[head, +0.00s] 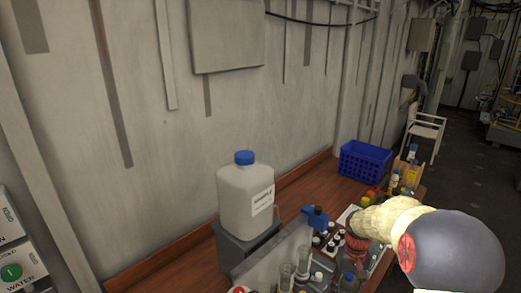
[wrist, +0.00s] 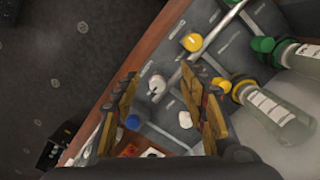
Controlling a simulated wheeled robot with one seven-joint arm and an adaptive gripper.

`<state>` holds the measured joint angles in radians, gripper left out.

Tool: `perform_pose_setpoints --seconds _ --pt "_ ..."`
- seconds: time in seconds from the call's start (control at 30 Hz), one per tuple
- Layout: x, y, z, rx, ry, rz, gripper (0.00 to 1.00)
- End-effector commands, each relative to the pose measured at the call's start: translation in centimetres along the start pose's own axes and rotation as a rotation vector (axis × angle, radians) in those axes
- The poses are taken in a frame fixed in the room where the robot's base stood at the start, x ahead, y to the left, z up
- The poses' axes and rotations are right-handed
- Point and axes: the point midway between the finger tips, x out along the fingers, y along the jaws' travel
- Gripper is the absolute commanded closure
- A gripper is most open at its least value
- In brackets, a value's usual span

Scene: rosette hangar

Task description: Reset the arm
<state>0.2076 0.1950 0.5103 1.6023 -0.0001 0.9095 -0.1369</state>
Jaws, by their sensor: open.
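My gripper (wrist: 160,78) shows in the wrist view with its two brown-padded fingers spread apart and nothing between them. It is above the edge of a bench, over a grey tray (wrist: 205,25) with capped bottles. In the head view my arm, cream with a dark grey rounded part, reaches over the bench at the lower right; I cannot make out the fingers there.
A large white jug with a blue cap (head: 246,200) stands on a grey block on the wooden bench (head: 180,265). A blue crate (head: 365,160) is farther back. Several small bottles stand near my arm. Dark open floor (wrist: 60,60) lies left of the bench in the wrist view.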

Motion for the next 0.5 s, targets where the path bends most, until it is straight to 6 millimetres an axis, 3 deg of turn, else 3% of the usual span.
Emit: perform_pose_setpoints --seconds 0.5 --pt "-10.1 -4.8 14.8 0.041 0.147 0.012 0.56"
